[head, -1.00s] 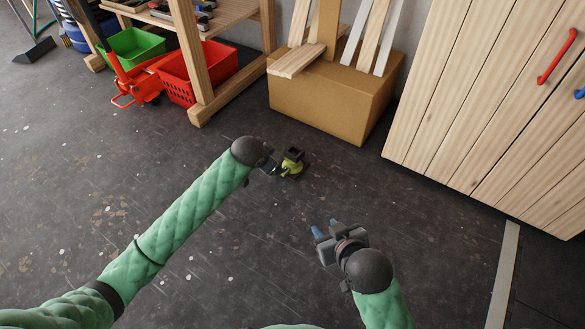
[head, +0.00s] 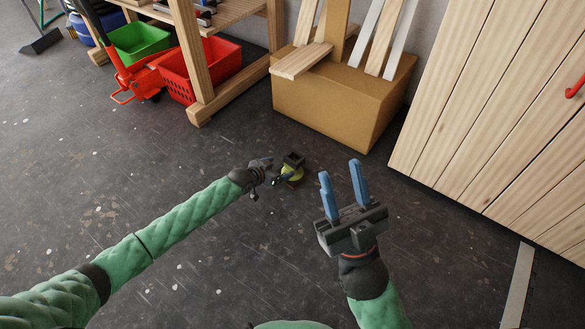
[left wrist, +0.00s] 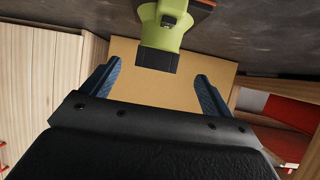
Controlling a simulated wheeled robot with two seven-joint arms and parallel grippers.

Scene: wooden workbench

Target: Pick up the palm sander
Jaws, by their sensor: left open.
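The palm sander (head: 292,171) is lime green with a dark part on top and sits on the dark floor in front of the cardboard box. In the left wrist view the sander (left wrist: 165,25) is at the top centre, its dark end between and just beyond the blue fingertips. My left gripper (head: 272,172) is beside the sander, on its left in the head view; in the left wrist view the gripper (left wrist: 160,80) has its fingers wide apart with nothing between them. My right gripper (head: 343,180) is raised at right, its blue fingers apart and empty.
A cardboard box (head: 330,104) with wooden boards stands behind the sander. A wooden cabinet (head: 480,110) is at right. A workbench leg (head: 191,60), red crate (head: 222,62) and green bin (head: 138,41) are at upper left. The floor around the sander is clear.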

